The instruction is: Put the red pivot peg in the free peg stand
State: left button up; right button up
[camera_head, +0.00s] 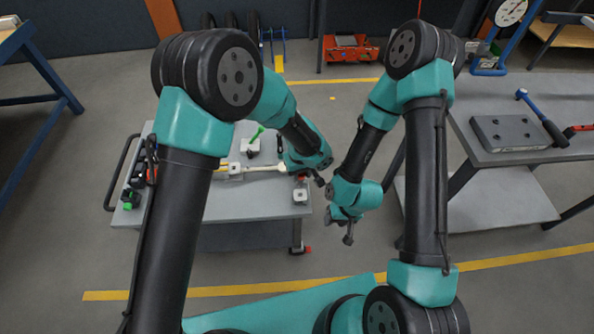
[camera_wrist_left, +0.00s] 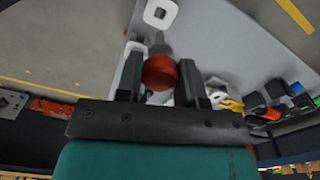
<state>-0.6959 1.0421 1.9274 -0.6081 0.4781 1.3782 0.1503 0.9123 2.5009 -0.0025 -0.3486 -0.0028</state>
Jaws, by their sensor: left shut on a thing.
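My left gripper (camera_head: 311,180) is over the right end of the grey cart. In the left wrist view it (camera_wrist_left: 160,78) is shut on the red pivot peg (camera_wrist_left: 160,72), whose round red end shows between the fingers. In the head view only a bit of red (camera_head: 301,178) shows by the gripper. A white peg stand (camera_head: 300,197) with an open hole is at the cart's near right corner; it also shows in the left wrist view (camera_wrist_left: 152,14), apart from the peg. Another white stand (camera_head: 250,149) has a green peg (camera_head: 257,133). My right gripper (camera_head: 346,230) hangs over the floor.
The grey cart (camera_head: 270,208) also bears a white block (camera_head: 235,170) by a pale rod (camera_head: 262,168), and dark and green items at its left end. A grey bench (camera_head: 500,93) at right holds a metal plate (camera_head: 505,133) and a blue-handled hammer (camera_head: 541,117).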

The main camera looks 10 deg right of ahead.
aim_at(300, 185)
pick_arm(q)
jog(key=shift+f, duration=0.15)
jog(key=shift+f, duration=4.6)
jog(key=o, duration=1)
notch_tip(300, 185, up, 17)
jog(key=shift+r, duration=0.2)
jog(key=shift+a+f, duration=0.1)
